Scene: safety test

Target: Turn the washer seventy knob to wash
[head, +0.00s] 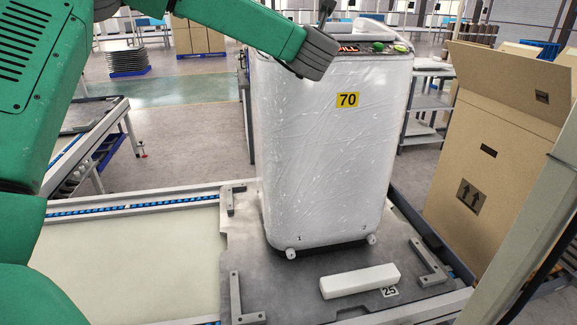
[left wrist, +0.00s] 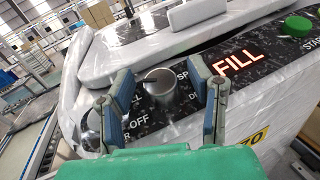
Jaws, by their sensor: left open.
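The washer (head: 318,165) marked 70 on a yellow label stands upright, wrapped in clear film, in the head view. Its silver round knob (left wrist: 160,88) shows in the left wrist view, with a dark pointer mark toward the left, near the printed FILL. A lit red display (left wrist: 238,62) reads FILL. My left gripper (left wrist: 160,72) is open, with one finger on each side of the knob; I cannot tell whether they touch it. In the head view my wrist covers the knob. My right gripper is not in view.
A green START button (left wrist: 297,26) is right of the display. The washer stands on a grey platform (head: 255,275) with corner brackets and a white block (head: 360,281). An open cardboard box (head: 500,150) stands at the right. A conveyor (head: 140,260) lies at the left.

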